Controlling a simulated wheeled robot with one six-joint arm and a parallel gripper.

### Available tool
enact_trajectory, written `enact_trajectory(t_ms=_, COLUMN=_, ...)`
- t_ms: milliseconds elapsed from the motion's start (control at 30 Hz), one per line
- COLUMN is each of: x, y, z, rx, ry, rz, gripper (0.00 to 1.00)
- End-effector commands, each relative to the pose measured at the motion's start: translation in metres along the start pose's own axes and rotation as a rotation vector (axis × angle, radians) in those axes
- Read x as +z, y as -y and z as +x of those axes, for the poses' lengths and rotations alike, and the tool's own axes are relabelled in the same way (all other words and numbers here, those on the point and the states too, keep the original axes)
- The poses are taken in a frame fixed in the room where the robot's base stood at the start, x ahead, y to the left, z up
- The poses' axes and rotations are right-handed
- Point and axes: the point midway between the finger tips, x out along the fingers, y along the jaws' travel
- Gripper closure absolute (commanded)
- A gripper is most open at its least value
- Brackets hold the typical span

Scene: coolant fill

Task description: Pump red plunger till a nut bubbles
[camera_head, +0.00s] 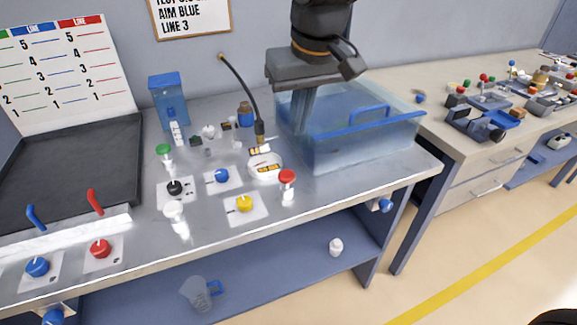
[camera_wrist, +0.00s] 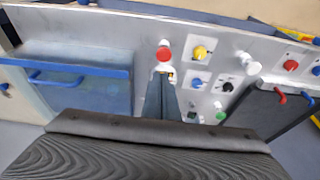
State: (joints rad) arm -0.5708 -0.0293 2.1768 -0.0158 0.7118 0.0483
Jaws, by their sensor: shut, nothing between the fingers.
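The red plunger (camera_head: 287,177) is a red round cap on a white post, upright near the bench's front edge. It also shows in the wrist view (camera_wrist: 164,54), just beyond my fingertips. Several small fittings (camera_head: 209,131) stand on the bench behind the knobs. I cannot tell which are nuts, and no bubbles are visible.
The clear blue tank (camera_head: 370,145) stands right of the plunger. A yellow knob (camera_head: 244,203), a blue knob (camera_head: 222,175) and a green-capped post (camera_head: 163,151) stand to its left. A wall sign (camera_head: 190,17) reads "AIM BLUE LINE 3".

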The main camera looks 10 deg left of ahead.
Motion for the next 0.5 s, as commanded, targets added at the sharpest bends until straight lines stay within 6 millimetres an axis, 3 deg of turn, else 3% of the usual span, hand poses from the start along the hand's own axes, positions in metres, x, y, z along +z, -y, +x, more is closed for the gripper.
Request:
enact_trajectory(t_ms=100, x=-0.0048, y=0.0093, z=-0.0042, rx=-0.005, ry=-0.006, rz=-0.018, gripper=1.00)
enact_trajectory(t_ms=500, x=-0.0044, y=0.0088, z=-0.0001, rx=-0.005, ry=-0.004, rz=-0.017, gripper=1.00)
